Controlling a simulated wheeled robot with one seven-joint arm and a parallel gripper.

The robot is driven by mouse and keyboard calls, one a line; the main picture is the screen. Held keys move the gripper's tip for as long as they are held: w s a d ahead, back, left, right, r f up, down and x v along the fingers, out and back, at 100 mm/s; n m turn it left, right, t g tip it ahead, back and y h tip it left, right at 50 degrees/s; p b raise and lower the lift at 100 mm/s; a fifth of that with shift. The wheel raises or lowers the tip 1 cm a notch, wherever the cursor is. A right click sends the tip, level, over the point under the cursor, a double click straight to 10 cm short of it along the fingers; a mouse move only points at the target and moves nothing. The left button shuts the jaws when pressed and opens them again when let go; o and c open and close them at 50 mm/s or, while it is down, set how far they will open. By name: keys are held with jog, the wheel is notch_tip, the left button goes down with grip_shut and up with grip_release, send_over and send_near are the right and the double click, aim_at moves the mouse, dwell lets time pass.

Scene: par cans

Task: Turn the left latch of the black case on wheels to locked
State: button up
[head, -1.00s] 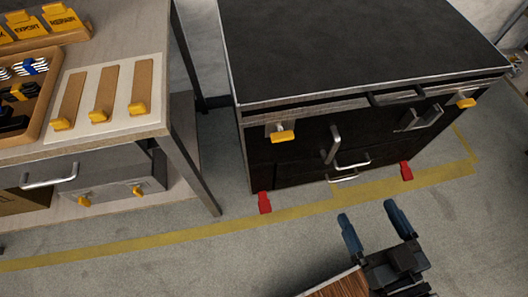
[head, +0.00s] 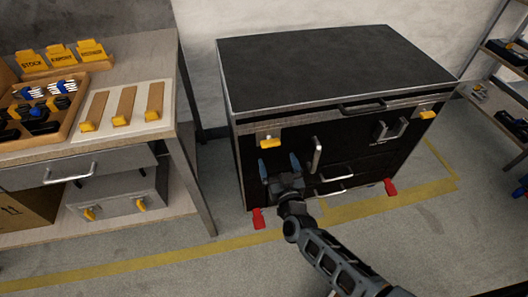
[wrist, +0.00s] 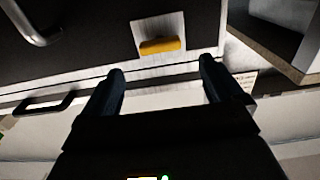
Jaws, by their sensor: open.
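The black case (head: 330,65) stands on the floor with its front facing me. Its left latch (head: 270,142) is a yellow handle on a pale plate near the upper left of the front, and the handle lies level. In the wrist view the yellow latch handle (wrist: 160,46) shows between and beyond the fingertips. My gripper (head: 279,166) is open and empty, just below the left latch and apart from it. The blue-grey fingers (wrist: 162,75) show in the wrist view. The right latch (head: 427,114) is a similar yellow handle at the upper right.
A vertical metal handle (head: 316,155) stands out right of my gripper. Red pedals (head: 258,218) (head: 390,187) sit at the case's base. A workbench (head: 188,137) with trays is close on the left; shelves (head: 505,100) stand at the right. Floor in front is free.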

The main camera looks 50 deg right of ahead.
aim_at(272, 145)
jog(key=b+x, duration=0.1)
jog(key=x, duration=0.6)
jog(key=shift+w, duration=0.15)
jog(key=shift+d, duration=0.1)
jog(key=shift+c, duration=0.2)
jog(key=c, duration=1)
